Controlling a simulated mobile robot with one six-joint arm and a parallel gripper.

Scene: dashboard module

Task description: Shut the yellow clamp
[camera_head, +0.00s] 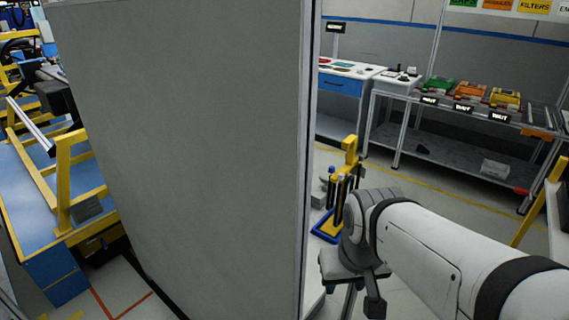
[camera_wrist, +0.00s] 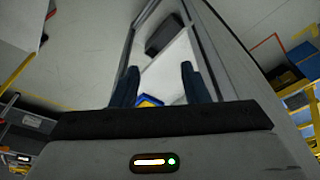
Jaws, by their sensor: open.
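I cannot surely pick out the yellow clamp. A yellow upright piece (camera_head: 350,152) stands just right of the large grey panel in the head view, with dark rods and a blue-edged yellow base (camera_head: 326,228) below it. My gripper (camera_wrist: 157,86) is open in the wrist view, its two dark fingers apart with nothing held between them. A small blue and yellow piece (camera_wrist: 150,100) shows between the fingers, beyond them, partly hidden by the gripper body. In the head view my arm reaches in from the lower right, close to the yellow upright.
A large grey panel (camera_head: 190,140) blocks much of the head view. A blue bench with yellow frames (camera_head: 75,180) is at left. A shelf with green and orange bins (camera_head: 470,92) and a white table with a blue drawer (camera_head: 340,85) stand behind, with open floor before them.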

